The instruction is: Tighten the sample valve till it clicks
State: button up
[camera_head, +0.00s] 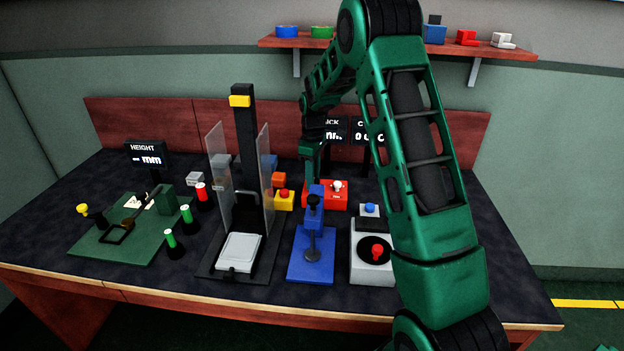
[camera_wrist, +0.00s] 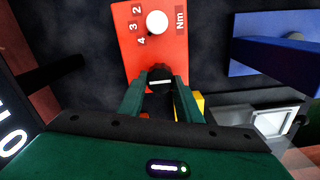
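A red box (camera_head: 329,202) stands towards the back of the bench. In the wrist view the red box (camera_wrist: 147,50) has a white round knob (camera_wrist: 157,22), a scale with 2, 3 and 4, and the letters Nm. A black knob (camera_wrist: 160,74) with a white mark is at its near end, and appears to be the sample valve. My gripper (camera_wrist: 161,84) has its green fingers on either side of this black knob, with no clear gap. Whether they press on it cannot be told.
A blue stand (camera_head: 312,262) and a grey box with a red-knobbed dial (camera_head: 375,250) are in front. A scale with clear side panels (camera_head: 240,255) stands left, with a yellow block (camera_head: 284,201) beside it.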

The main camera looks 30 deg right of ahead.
jog(key=shift+c, duration=1.2)
jog(key=shift+d, duration=0.1)
jog(key=m, duration=0.4)
jog(key=shift+w+r+m, duration=0.1)
jog(key=shift+m, duration=0.3)
jog(key=m, duration=0.3)
jog(key=shift+d+m, duration=0.1)
jog(key=shift+m, duration=1.8)
jog(key=o, duration=1)
